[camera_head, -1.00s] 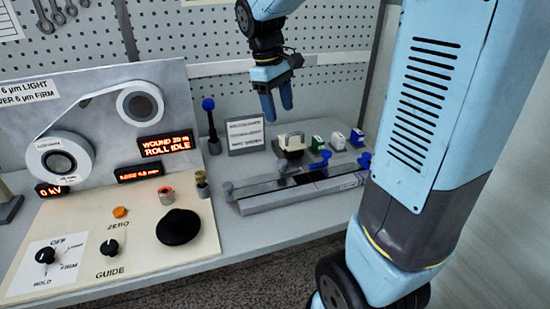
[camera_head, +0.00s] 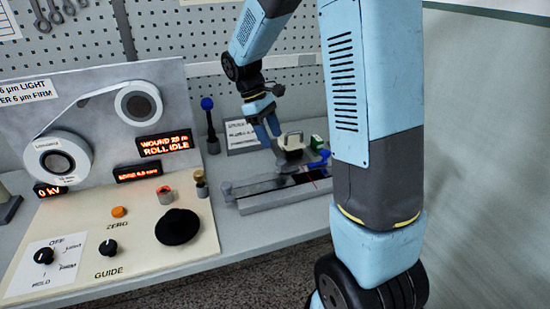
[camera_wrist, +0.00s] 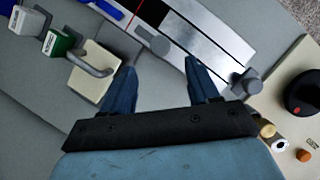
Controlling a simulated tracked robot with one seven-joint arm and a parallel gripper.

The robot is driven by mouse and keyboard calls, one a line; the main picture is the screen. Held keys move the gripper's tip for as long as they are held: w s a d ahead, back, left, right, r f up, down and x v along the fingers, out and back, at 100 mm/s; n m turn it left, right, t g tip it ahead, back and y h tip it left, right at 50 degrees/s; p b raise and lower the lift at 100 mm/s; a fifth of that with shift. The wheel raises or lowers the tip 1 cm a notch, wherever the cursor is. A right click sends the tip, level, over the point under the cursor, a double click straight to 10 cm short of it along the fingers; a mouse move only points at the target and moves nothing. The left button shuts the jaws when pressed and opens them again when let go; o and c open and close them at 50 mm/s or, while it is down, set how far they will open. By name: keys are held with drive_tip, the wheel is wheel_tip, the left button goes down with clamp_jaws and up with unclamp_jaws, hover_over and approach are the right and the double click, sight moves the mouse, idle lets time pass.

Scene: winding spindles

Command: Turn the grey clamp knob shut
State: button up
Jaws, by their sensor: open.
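A long silver block with a dark strip (camera_head: 290,196) lies on the bench. A grey knob (camera_head: 228,189) sits at its left end, and in the wrist view it appears at lower right (camera_wrist: 248,82). A second grey knob (camera_wrist: 154,41) is on the block's edge, ahead of my fingers; I cannot tell which is the clamp knob. My gripper (camera_head: 268,141) is open and empty, pointing down above the bench behind the block. In the wrist view, its blue fingers (camera_wrist: 160,70) stand apart, with no knob between them.
A cream block with a metal handle (camera_wrist: 93,72) is close to my left finger in the wrist view. Green (camera_wrist: 62,43) and white blocks stand beyond it. A blue-topped post (camera_head: 208,105) and small sign (camera_head: 241,135) stand behind. The control panel (camera_head: 140,235) is at left.

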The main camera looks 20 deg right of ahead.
sight(281, 161)
drive_tip(key=x, duration=0.8)
